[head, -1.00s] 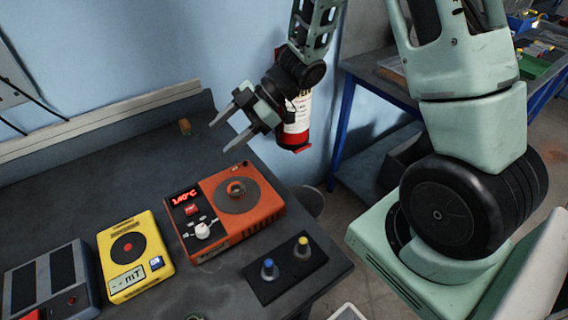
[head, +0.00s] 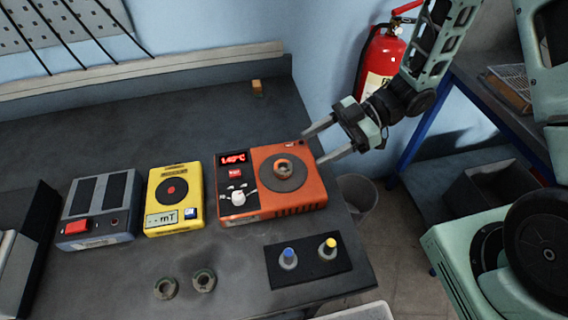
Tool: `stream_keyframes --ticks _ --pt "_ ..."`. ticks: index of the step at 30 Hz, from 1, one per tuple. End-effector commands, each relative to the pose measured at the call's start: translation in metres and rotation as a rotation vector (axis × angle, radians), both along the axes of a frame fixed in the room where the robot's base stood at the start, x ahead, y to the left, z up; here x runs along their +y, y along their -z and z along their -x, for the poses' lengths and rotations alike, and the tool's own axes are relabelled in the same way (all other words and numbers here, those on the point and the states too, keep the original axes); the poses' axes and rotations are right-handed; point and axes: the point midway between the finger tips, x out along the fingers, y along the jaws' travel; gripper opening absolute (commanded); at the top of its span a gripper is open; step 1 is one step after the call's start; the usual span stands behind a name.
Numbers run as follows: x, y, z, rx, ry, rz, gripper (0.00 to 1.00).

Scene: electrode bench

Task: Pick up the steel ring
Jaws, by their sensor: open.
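Two dull grey rings lie flat side by side on the front of the bench, a left ring (head: 165,288) and a right ring (head: 204,280). A third, copper-brown ring (head: 284,168) sits on the round dark plate of the orange heater (head: 300,200). I cannot tell from colour alone which ring is the steel one. My gripper (head: 311,147) is open and empty, its two fingers pointing left. It is at the heater's upper right side, apart from all three rings.
The yellow meter (head: 174,218) and grey box with a red switch (head: 101,212) stand left of the heater. A black block with blue and yellow knobs (head: 308,260) is near the front edge. A small orange block (head: 257,86) lies at the back.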

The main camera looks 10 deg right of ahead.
Motion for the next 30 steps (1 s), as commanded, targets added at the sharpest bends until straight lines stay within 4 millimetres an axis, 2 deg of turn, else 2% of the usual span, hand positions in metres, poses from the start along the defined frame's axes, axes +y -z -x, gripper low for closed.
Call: stream_keyframes --ticks 3,11,18,28,30 --pt "0.015 0.006 0.002 0.001 -0.001 0.0 0.61" --pt "0.032 0.013 0.005 0.002 -0.001 0.001 0.61" --pt "0.062 0.029 0.01 0.001 -0.001 0.001 0.61" --pt "0.069 0.033 0.01 -0.001 0.002 0.001 0.61" --pt "0.069 0.033 0.01 -0.001 0.002 0.001 0.41"
